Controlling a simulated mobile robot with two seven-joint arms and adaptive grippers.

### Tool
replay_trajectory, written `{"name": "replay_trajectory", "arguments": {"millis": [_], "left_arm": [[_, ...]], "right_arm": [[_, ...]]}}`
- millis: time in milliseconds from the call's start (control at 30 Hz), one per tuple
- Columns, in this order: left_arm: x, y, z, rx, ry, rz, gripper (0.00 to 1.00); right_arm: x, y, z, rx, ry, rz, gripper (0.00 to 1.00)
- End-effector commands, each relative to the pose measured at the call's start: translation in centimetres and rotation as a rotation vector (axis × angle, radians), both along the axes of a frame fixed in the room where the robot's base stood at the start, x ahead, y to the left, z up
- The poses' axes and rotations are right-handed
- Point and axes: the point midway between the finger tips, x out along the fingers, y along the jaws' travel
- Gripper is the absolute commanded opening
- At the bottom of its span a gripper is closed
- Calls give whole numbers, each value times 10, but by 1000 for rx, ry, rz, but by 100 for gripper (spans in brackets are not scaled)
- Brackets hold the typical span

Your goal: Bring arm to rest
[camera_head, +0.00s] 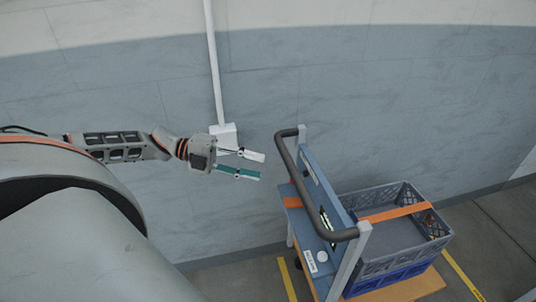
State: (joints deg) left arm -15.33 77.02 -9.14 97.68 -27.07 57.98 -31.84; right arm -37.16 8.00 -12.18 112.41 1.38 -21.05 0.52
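My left arm reaches in from the left of the head view, stretched out level in front of the wall. My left gripper (251,166) is at its end, with its two fingers spread apart and nothing between them. One finger is white and the other is green with a white tip. The gripper is left of the trolley's dark handle (285,162) and apart from it. My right gripper does not show.
A blue trolley (315,185) stands at the lower right. It carries a grey crate (436,230) with an orange strap (395,212). A white pipe (213,62) runs down the wall to a white box (224,135) behind my gripper. Yellow lines (462,274) mark the floor.

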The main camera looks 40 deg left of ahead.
Motion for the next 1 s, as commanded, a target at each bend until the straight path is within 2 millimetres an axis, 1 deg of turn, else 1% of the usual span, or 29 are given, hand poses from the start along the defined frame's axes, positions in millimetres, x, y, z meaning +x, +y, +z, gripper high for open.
{"name": "replay_trajectory", "arguments": {"millis": [233,300,367,467,500,567,600,667,700,867,900,1000], "left_arm": [[0,-1,-1,-3,1,3,34],[0,-3,-7,-18,10,19,34],[0,-8,-17,-47,26,50,34],[0,-21,-44,-124,77,144,34],[-1,-27,-58,-162,106,193,34],[-2,-38,-79,-224,157,274,34],[-3,-44,-94,-265,195,330,34],[-7,-54,-114,-323,254,411,34],[-10,-61,-128,-363,296,467,34],[-29,-90,-182,-513,485,684,34],[-35,-99,-195,-550,537,737,34],[-54,-121,-225,-638,674,866,34]], "right_arm": [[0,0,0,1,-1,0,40],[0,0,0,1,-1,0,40],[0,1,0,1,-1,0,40],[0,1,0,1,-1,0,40],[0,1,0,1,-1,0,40],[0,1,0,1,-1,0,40],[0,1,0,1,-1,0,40],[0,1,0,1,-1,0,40],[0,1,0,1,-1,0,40],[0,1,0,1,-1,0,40],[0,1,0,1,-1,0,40],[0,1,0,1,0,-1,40]]}}
